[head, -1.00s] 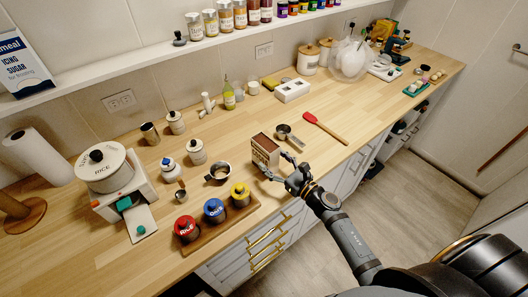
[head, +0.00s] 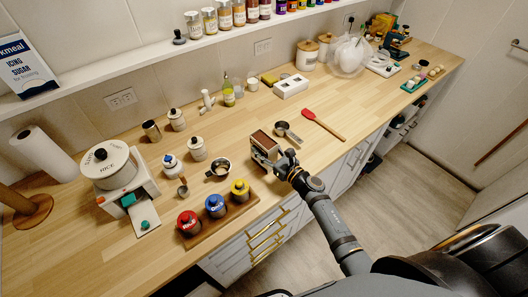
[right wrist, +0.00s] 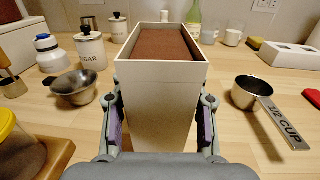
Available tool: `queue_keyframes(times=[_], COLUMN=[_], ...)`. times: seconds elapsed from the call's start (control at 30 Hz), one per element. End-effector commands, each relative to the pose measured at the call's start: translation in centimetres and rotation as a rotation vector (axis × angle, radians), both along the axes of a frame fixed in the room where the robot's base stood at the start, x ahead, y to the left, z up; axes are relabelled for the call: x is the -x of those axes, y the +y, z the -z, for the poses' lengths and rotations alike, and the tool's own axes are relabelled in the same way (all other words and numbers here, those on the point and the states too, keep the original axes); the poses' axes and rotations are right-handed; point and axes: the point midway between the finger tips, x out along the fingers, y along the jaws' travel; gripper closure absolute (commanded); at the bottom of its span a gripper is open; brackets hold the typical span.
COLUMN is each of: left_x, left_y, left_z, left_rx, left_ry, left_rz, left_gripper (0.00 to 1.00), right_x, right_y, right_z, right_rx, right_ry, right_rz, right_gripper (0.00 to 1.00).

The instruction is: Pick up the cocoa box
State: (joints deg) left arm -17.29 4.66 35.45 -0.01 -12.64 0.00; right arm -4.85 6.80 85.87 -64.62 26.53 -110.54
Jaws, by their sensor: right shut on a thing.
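The cocoa box (head: 264,145) is an open-topped carton with brown powder inside, near the counter's front edge in the head view. In the right wrist view the box (right wrist: 160,95) stands upright in the middle, with a pale front wall. My right gripper (head: 272,158) is at the box, coming from the front. Its two fingers (right wrist: 160,125) press the box from both sides, shut on it. Whether the box's base touches the counter is hidden. My left gripper does not show.
A measuring cup (head: 281,127) marked 1/2 cup lies to the right of the box in the wrist view, with a metal bowl (right wrist: 75,88) to the left. Several coloured-lid jars stand on a wooden board (head: 234,213) in front. A red spatula (head: 322,123) lies further right.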

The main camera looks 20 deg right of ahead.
Motion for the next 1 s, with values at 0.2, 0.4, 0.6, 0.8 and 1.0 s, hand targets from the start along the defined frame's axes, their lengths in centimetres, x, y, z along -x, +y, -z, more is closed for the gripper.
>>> queue_keyframes(times=[0.2,0.4,0.6,0.8,1.0], left_x=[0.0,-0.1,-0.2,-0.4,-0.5], left_y=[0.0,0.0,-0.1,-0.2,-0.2], left_z=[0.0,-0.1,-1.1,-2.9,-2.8], left_rx=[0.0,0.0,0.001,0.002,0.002], left_ry=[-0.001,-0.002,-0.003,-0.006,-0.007], left_rz=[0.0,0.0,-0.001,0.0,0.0], left_gripper=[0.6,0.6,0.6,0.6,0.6], right_x=[0.0,0.0,0.0,3.5,8.8], right_y=[0.0,0.0,0.0,0.7,1.8], right_z=[0.0,-0.2,-2.7,-7.7,-10.5], right_rx=[0.0,0.0,0.001,0.002,-0.001], right_ry=[0.0,0.0,-0.002,-0.001,0.003], right_rz=[0.0,0.0,-0.002,-0.001,0.0], right_gripper=[0.97,0.97,0.97,0.97,0.97])
